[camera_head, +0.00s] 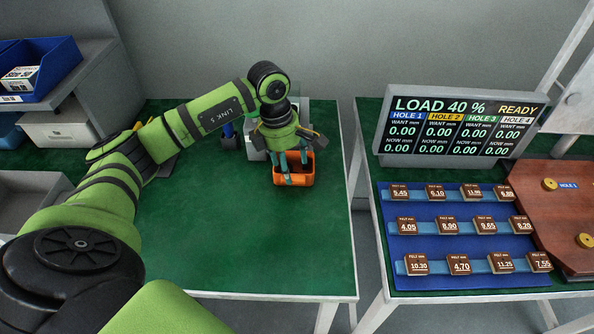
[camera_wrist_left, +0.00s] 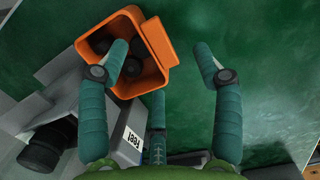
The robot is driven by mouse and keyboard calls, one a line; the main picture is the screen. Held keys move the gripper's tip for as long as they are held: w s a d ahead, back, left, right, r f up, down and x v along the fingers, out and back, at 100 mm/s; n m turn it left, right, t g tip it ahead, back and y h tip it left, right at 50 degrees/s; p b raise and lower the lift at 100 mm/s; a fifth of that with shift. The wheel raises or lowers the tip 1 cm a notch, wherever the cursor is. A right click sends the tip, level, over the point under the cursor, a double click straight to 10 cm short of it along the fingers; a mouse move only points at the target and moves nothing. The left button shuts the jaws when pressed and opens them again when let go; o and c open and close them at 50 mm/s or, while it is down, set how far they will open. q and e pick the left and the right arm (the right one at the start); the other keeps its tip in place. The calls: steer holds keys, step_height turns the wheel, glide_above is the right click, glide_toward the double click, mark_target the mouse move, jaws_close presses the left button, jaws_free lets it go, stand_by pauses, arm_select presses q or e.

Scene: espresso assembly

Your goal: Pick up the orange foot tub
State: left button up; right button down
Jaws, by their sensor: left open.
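The orange foot tub (camera_head: 293,180) stands on the green table, near the table's right side. In the left wrist view the tub (camera_wrist_left: 155,84) is an open box holding several dark round feet (camera_wrist_left: 132,66), with a tab on its right wall. My left gripper (camera_head: 292,160) points down at the tub from above. In the wrist view my open left gripper (camera_wrist_left: 161,50) has one teal finger over the tub's opening and the other to the right, outside it. The tub's right wall and tab lie between these fingers. Contact with the wall cannot be told. My right gripper is not in view.
A grey device (camera_wrist_left: 62,75) with a label stands close beside the tub. A gap separates this table from the right table, with its display (camera_head: 455,125) and blue felt tray (camera_head: 460,276). Blue bins (camera_head: 50,75) sit at left. The green table's front is clear.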

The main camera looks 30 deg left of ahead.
mark_target(293, 176)
arm_select(q)
steer(key=shift+w+d+f, duration=0.1)
steer(key=shift+w+f, duration=0.05)
steer(key=shift+f, duration=0.35)
steer(key=shift+w+d+f+p, duration=0.15)
steer(key=shift+f+p, duration=0.25)
steer(key=shift+f, duration=0.2)
steer(key=shift+w+a+f+p, duration=0.1)
steer(key=shift+f+p, duration=0.25)
steer(key=shift+f, duration=0.25)
steer(key=shift+w+d+f, duration=0.1)
steer(key=shift+f, duration=0.5)
steer(key=shift+w+d+f, duration=0.1)
steer(key=shift+f, duration=0.45)
steer(key=c, duration=1.2)
steer(key=shift+s, duration=0.1)
jaws_close()
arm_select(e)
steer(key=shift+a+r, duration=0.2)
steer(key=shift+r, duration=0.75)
